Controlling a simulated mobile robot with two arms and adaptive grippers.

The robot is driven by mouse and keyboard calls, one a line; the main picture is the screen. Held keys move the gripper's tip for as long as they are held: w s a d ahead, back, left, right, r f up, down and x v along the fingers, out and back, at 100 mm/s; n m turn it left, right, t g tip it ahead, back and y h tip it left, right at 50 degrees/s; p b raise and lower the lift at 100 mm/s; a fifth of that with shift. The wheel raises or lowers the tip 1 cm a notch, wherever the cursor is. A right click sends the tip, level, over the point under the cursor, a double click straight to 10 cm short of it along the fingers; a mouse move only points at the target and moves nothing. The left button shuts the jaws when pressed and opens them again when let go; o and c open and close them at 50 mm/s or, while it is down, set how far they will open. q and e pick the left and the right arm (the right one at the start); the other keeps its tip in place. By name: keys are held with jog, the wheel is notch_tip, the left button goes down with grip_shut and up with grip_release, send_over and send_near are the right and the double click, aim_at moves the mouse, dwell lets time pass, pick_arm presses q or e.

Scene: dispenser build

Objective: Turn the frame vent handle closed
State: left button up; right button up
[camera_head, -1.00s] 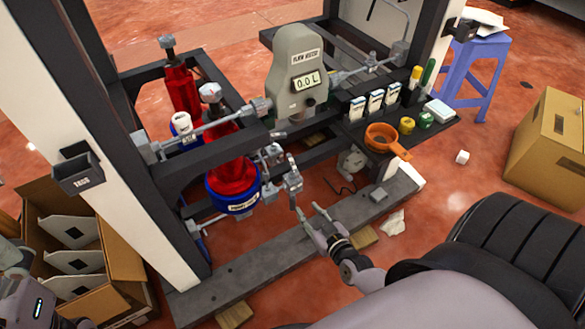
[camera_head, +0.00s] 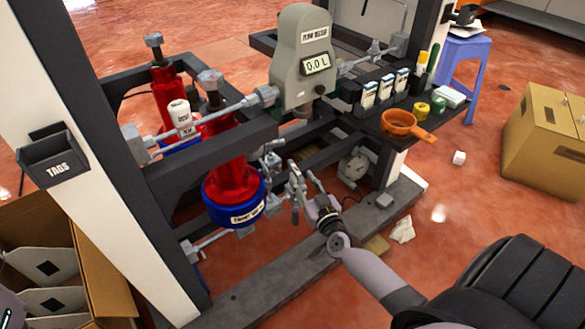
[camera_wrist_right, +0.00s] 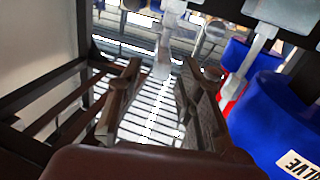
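The frame carries grey pipework beside a red cylinder (camera_head: 230,165) with a blue labelled base (camera_head: 232,205). A grey handle (camera_head: 294,190), which appears to be the vent handle, hangs from this pipework. My right gripper (camera_head: 305,175) is at it, its fingers spread and pointing up towards the frame. In the right wrist view the pale handle (camera_wrist_right: 163,58) hangs between the two open fingertips of the right gripper (camera_wrist_right: 160,72), with gaps visible on both sides. Whether a finger touches it is unclear. My left gripper's fingers are out of view.
A flow meter (camera_head: 305,60) reading 0.0 L stands above. A grey beam (camera_head: 270,285) runs along the floor. A cardboard box (camera_head: 545,140) stands right; an open carton (camera_head: 105,270) stands left.

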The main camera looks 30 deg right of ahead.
aim_at(293, 164)
jog(key=w, duration=0.2)
jog(key=w+d+b, duration=0.1)
jog(key=w, duration=0.2)
jog(key=w+b, duration=0.1)
jog(key=w, duration=0.1)
jog(key=shift+w+d, duration=0.15)
jog(key=shift+w, duration=0.25)
jog(key=shift+c, duration=0.2)
grip_shut()
